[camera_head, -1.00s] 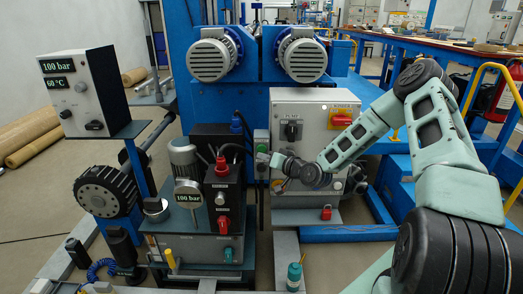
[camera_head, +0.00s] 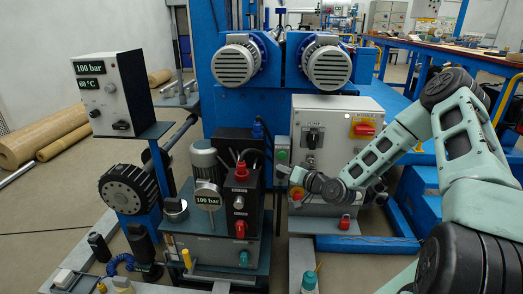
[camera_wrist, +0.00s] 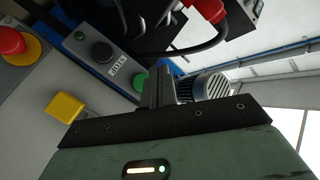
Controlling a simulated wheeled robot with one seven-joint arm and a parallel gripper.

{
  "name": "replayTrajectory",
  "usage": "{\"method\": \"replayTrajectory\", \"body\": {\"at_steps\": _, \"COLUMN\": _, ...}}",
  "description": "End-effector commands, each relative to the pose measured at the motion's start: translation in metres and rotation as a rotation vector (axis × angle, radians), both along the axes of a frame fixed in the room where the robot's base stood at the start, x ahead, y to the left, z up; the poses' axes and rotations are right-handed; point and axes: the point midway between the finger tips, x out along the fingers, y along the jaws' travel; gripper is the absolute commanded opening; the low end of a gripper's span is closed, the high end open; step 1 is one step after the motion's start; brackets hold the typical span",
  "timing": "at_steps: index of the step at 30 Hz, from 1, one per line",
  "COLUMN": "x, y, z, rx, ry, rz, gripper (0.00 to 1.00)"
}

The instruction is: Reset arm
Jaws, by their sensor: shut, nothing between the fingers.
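My gripper (camera_head: 283,170) is at the end of my arm, in front of the left edge of the grey control cabinet (camera_head: 338,112). It sits just below a small button box (camera_head: 283,149) with a green button. In the wrist view my gripper (camera_wrist: 158,88) has its dark fingers together, with nothing seen between them. A green button (camera_wrist: 141,82) is close beside the fingertips in that picture; I cannot tell whether they touch. A black button (camera_wrist: 102,52) with a STOP label is farther left.
The cabinet has a black PUMP knob (camera_head: 312,138) and a red and yellow switch (camera_head: 364,129). A hydraulic unit (camera_head: 207,245) with a 100 bar gauge stands left of my gripper. A red padlock (camera_head: 345,222) is below.

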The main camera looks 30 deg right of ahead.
Motion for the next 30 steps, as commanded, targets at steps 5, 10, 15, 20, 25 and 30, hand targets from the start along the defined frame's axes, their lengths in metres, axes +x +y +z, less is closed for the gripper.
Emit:
{"method": "replayTrajectory", "body": {"at_steps": 5, "x": 0.0, "y": 0.0, "z": 0.0, "rx": 0.0, "ry": 0.001, "rz": 0.001, "gripper": 0.0}}
{"method": "replayTrajectory", "body": {"at_steps": 10, "x": 0.001, "y": 0.035, "z": 0.001, "rx": -0.06, "ry": 0.077, "rz": 0.095, "gripper": 0.0}}
{"method": "replayTrajectory", "body": {"at_steps": 15, "x": -0.017, "y": 0.117, "z": 0.002, "rx": -0.234, "ry": 0.285, "rz": 0.317, "gripper": 0.0}}
{"method": "replayTrajectory", "body": {"at_steps": 20, "x": -0.061, "y": 0.186, "z": 0.011, "rx": -0.433, "ry": 0.491, "rz": 0.506, "gripper": 0.0}}
{"method": "replayTrajectory", "body": {"at_steps": 25, "x": -0.125, "y": 0.237, "z": 0.034, "rx": -0.631, "ry": 0.678, "rz": 0.65, "gripper": 0.0}}
{"method": "replayTrajectory", "body": {"at_steps": 30, "x": -0.203, "y": 0.27, "z": 0.066, "rx": -0.796, "ry": 0.828, "rz": 0.754, "gripper": 0.0}}
